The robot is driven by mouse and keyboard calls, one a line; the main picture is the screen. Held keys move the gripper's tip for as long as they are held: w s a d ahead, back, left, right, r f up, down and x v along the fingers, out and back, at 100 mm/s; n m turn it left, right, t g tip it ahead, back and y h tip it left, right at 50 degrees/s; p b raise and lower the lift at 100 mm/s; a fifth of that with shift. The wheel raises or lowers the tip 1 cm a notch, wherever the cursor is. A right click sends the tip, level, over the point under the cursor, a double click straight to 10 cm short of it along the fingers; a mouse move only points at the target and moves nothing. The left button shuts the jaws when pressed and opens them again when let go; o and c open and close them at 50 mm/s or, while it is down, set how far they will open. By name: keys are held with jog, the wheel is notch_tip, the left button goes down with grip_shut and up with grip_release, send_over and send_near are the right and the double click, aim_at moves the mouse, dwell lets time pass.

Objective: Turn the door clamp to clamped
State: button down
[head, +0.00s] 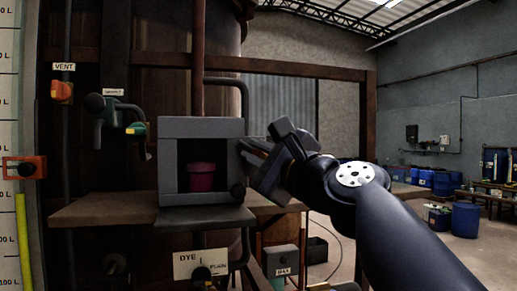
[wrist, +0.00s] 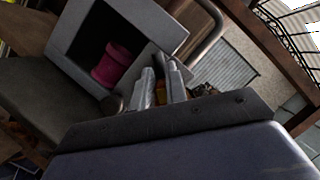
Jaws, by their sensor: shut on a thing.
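A grey box (head: 172,130) stands on a shelf with its front open. A magenta pot (head: 201,176) sits inside it, and also shows in the wrist view (wrist: 113,62). A grey flap (head: 205,219) lies flat below the opening. A dark round knob (head: 238,190) is at the box's lower right front. My gripper (head: 250,149) is at the box's right side. In the wrist view its fingers (wrist: 163,80) are shut on a small part with orange showing, seemingly the door clamp (wrist: 160,93). The fingers hide most of it, so I cannot tell its angle.
The shelf (head: 100,211) runs under the box. To the left are an orange vent handle (head: 62,91), a green-handled valve (head: 136,129) and a sight gauge (head: 8,130). A dark pipe (head: 243,100) bends behind the box. Blue drums (head: 466,219) stand far right, across open floor.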

jog(key=n, duration=0.2)
jog(key=f+n+g, duration=0.1)
jog(key=shift+w+a+n+g+p, duration=0.1)
jog(key=shift+w+n+g+p, duration=0.05)
jog(key=shift+n+g+p, duration=0.2)
jog(key=shift+f+n+g+h+p, duration=0.2)
jog(key=shift+n+g, duration=0.1)
jog(key=shift+n, duration=0.55)
jog(key=shift+f+n+g+h+p, duration=0.1)
jog(key=shift+n+g+h, duration=0.15)
jog(key=shift+n, duration=0.55)
jog(key=c, duration=1.4)
grip_release()
jog(key=shift+r, duration=0.1)
jog(key=shift+c, duration=0.2)
jog(key=shift+r, duration=0.1)
jog(key=b+v, duration=0.3)
jog(key=v, duration=0.8)
